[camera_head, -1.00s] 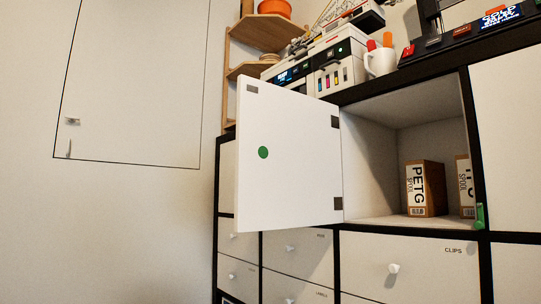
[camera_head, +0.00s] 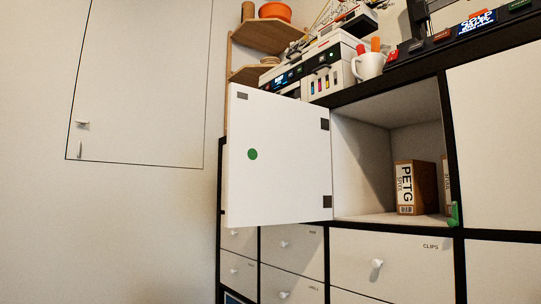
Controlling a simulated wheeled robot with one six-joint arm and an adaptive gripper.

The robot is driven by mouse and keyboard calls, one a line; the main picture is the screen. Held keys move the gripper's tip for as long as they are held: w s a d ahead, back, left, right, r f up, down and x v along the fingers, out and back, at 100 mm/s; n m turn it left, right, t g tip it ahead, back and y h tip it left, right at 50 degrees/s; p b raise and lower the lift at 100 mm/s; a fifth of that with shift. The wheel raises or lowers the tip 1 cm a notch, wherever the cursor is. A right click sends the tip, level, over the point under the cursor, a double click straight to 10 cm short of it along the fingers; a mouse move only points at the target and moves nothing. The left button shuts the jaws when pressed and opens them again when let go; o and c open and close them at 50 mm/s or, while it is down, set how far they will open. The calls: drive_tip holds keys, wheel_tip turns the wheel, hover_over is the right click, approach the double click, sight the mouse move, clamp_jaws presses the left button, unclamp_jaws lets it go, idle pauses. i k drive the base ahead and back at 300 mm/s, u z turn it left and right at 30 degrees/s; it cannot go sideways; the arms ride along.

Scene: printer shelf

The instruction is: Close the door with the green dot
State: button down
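The white door (camera_head: 285,175) with the green dot (camera_head: 252,154) stands wide open in the camera_head view, swung out to the left of its compartment. Its inner face shows, with dark patches at three corners. Its hinged edge is on the right, along the left side of the open compartment (camera_head: 360,165). A box marked PETG (camera_head: 416,187) stands inside, with part of another box (camera_head: 447,180) to its right. My gripper is not in this view.
Closed drawers with white knobs, one labelled CLIPS (camera_head: 376,263), lie below. A printer (camera_head: 322,70) and a white mug (camera_head: 368,66) stand on top. A green piece (camera_head: 454,214) sits at the compartment's lower right edge. A white wall (camera_head: 130,230) fills the left.

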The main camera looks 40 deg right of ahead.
sight(278, 167)
drive_tip(key=i, duration=1.75)
drive_tip(key=z, duration=4.4)
drive_tip(key=k, duration=1.1)
drive_tip(key=u, duration=1.15)
